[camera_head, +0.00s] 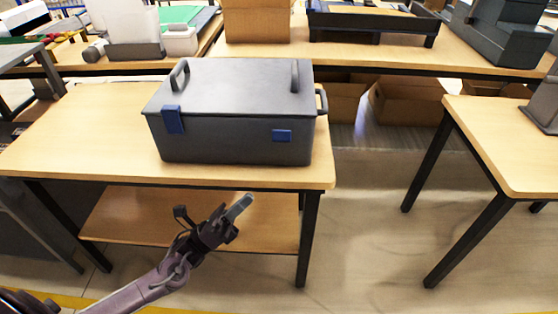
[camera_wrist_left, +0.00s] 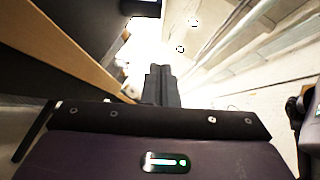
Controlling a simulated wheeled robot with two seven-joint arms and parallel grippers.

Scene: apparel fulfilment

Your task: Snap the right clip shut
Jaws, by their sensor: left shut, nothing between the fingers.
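A dark grey lidded box (camera_head: 235,115) stands on the wooden table, its lid down. Its front has two blue clips. The left clip (camera_head: 173,119) lies upright across the lid seam. The right clip (camera_head: 282,136) looks shorter and sits lower, on the box wall below the lid edge; I cannot tell its exact angle. My left gripper (camera_head: 243,203) is shut and empty, in front of and below the table's front edge, apart from the box. In the left wrist view its closed fingers (camera_wrist_left: 162,84) show with nothing between them. My right gripper is not in view.
The table (camera_head: 90,130) has a front edge and a lower shelf (camera_head: 150,215) near my left arm. Another table (camera_head: 510,150) stands at the right, with open floor between. A back bench holds a cardboard box (camera_head: 257,22) and a black tray (camera_head: 372,24).

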